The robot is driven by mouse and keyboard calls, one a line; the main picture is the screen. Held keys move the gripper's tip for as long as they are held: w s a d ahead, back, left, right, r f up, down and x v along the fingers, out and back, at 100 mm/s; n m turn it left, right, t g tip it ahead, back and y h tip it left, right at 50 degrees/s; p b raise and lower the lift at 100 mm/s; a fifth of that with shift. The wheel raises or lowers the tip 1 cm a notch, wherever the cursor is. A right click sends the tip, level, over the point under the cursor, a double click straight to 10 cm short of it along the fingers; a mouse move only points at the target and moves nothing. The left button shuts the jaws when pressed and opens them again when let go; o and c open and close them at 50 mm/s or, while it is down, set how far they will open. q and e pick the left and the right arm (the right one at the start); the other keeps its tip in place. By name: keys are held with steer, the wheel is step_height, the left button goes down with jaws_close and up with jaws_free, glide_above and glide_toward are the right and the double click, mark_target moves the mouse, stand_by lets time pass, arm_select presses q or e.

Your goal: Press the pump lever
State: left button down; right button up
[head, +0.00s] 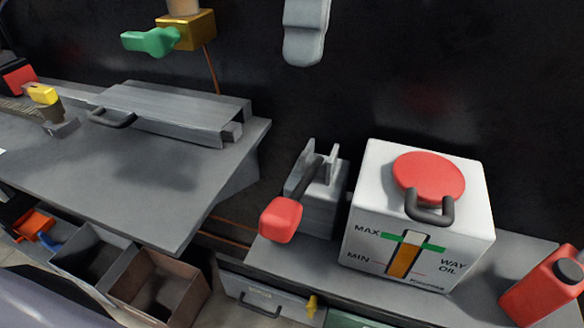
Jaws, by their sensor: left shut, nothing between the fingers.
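The pump lever is a dark rod with a red block-shaped knob (281,220). It slants down toward me from a grey bracketed pump body (322,208), with the knob at its lower front end. The white oil tank (365,200) marked WAY OIL stands just right of the pump, with a red round cap (428,176) and a dark handle. Its gauge (402,255) shows amber fluid below a green MAX line. No gripper touches the lever. My left gripper is shut and empty; its fingertips are hard to make out. My right gripper is out of view.
A grey bench (215,190) with a flat metal cover (180,110) lies left of the pump. A red can (540,290) stands at the right. Open bins (155,290) sit below left. A green-handled brass valve (187,31) is on the dark wall. Space above the knob looks clear.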

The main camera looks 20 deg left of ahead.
arm_select(q)
steer(key=b, duration=0.4)
glide_toward(286, 210)
steer(key=b+x, duration=0.2)
steer(key=x, duration=0.1)
steer(key=shift+f+b, duration=0.3)
steer(key=shift+f, duration=0.1)
steer(key=shift+s+a+f, duration=0.1)
steer(key=shift+s+f, duration=0.1)
steer(key=shift+f, duration=0.1)
steer(key=shift+s+f, duration=0.2)
steer(key=shift+f, duration=0.3)
steer(key=shift+s+f, duration=0.2)
steer(key=shift+f, duration=0.45)
